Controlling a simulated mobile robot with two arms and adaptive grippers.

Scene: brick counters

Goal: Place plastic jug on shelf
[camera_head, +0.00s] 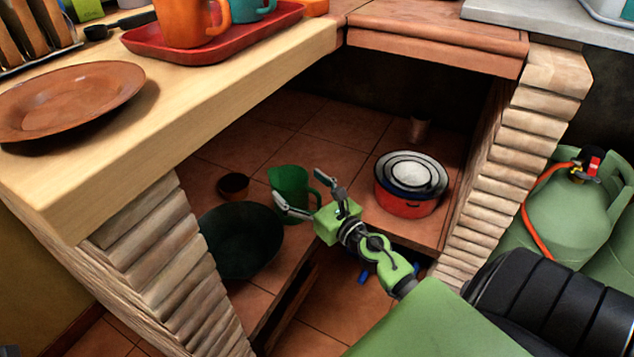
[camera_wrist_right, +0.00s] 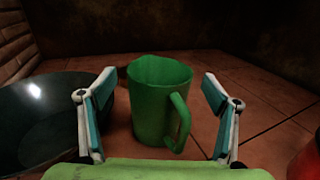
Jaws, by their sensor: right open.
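The green plastic jug (camera_head: 290,192) stands upright on the tiled shelf (camera_head: 345,122) under the counter. My right gripper (camera_head: 302,190) is at the front of the jug, with its fingers open. In the right wrist view the jug (camera_wrist_right: 152,98) stands between and beyond the two open fingers (camera_wrist_right: 158,108), with its handle toward the right finger. I see a gap on both sides, so the jug is not gripped. My left gripper is in neither view.
A dark bowl (camera_head: 240,240) lies left of the jug, and a small brown pot (camera_head: 233,185) is behind it.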

